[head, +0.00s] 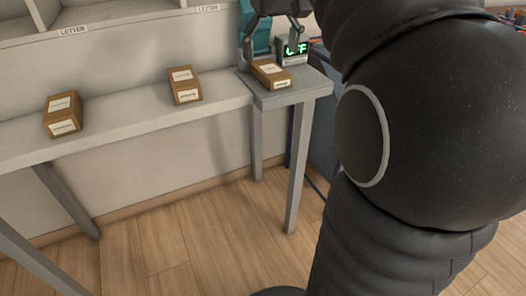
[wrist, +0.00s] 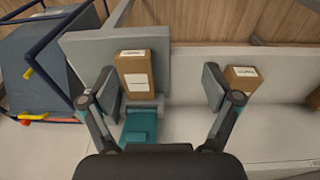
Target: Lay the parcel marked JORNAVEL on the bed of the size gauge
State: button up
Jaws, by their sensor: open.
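A brown parcel (head: 270,74) with white labels lies on the small grey side table in the head view. It also shows in the wrist view (wrist: 143,75), between my fingers but apart from them. Two more brown parcels lie on the long shelf, one in the middle (head: 185,85) and one at the left (head: 62,114). Their label text is too small to read, so I cannot tell which is JORNAVEL. A dark box with a green-lit display (head: 293,50) stands behind the side-table parcel; I cannot make out a separate gauge bed. My gripper (head: 270,50) is open and empty above that parcel.
The side table (head: 290,95) adjoins the right end of the long shelf (head: 125,122). Shelf space between the parcels is clear. A teal object (wrist: 140,128) stands beside the parcel in the wrist view. A blue-framed cart (wrist: 45,60) stands beyond the table.

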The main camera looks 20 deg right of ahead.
jog(key=s+a+f+t, duration=0.2)
jog(key=s+a+f, duration=0.2)
jog(key=s+f, duration=0.4)
jog(key=s+a+f+t, duration=0.2)
jog(key=s+a+f, duration=0.3)
jog(key=s+f, duration=0.3)
notch_tip(320, 180, down, 5)
jog(key=shift+s+a+r, duration=0.15)
jog(key=shift+s+a, duration=0.05)
jog(key=shift+s, duration=0.1)
